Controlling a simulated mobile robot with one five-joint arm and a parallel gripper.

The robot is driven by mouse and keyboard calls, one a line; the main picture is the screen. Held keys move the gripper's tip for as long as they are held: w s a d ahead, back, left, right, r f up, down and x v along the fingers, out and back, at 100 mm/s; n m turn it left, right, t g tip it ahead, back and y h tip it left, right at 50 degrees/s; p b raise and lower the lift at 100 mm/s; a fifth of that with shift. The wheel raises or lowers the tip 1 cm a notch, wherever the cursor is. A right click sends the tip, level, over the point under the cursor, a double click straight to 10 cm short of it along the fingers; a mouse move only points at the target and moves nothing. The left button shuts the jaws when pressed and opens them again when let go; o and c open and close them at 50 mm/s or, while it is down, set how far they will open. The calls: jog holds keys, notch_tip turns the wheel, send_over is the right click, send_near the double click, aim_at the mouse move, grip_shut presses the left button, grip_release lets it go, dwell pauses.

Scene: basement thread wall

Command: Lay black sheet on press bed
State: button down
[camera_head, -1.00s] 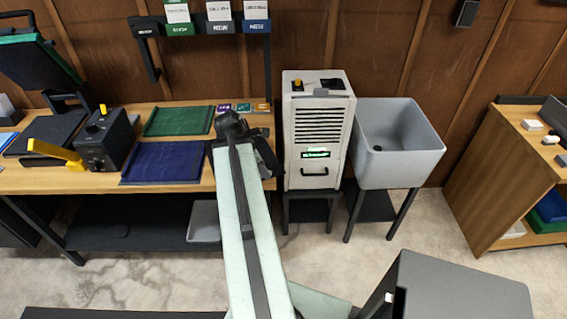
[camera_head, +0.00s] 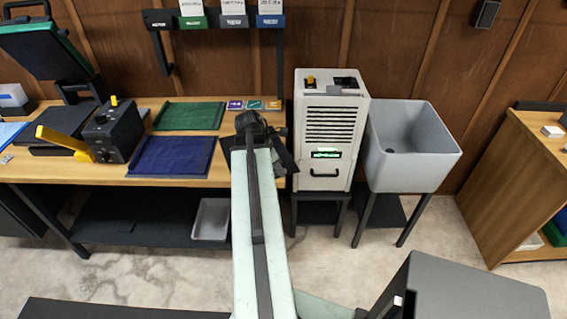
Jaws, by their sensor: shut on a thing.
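The press stands at the left end of the wooden bench, its dark upper plate (camera_head: 45,48) tilted up. Its dark bed (camera_head: 62,128) lies below, partly behind a black control box (camera_head: 113,133) and yellow lever (camera_head: 62,139). My gripper (camera_head: 262,138) is over the bench's right end, its fingertips largely hidden by my arm. It is shut on a dark, tilted piece that looks like the black sheet (camera_head: 284,158), of which only part shows at the right of the arm. The gripper is well to the right of the press bed.
A blue sheet (camera_head: 172,157) and a green sheet (camera_head: 188,116) lie flat on the bench between press and gripper. A white louvred cabinet (camera_head: 327,125) and grey sink (camera_head: 408,150) stand at right. A hanging rack (camera_head: 215,21) is above the bench.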

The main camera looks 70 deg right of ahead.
jog(key=shift+f, duration=0.15)
jog(key=c, duration=1.4)
grip_release()
jog(key=shift+r+p, duration=0.3)
jog(key=shift+r, duration=0.15)
jog(key=p+v, duration=1)
jog(key=v, duration=0.1)
jog(key=shift+w, duration=0.2)
jog(key=shift+a+r, duration=0.15)
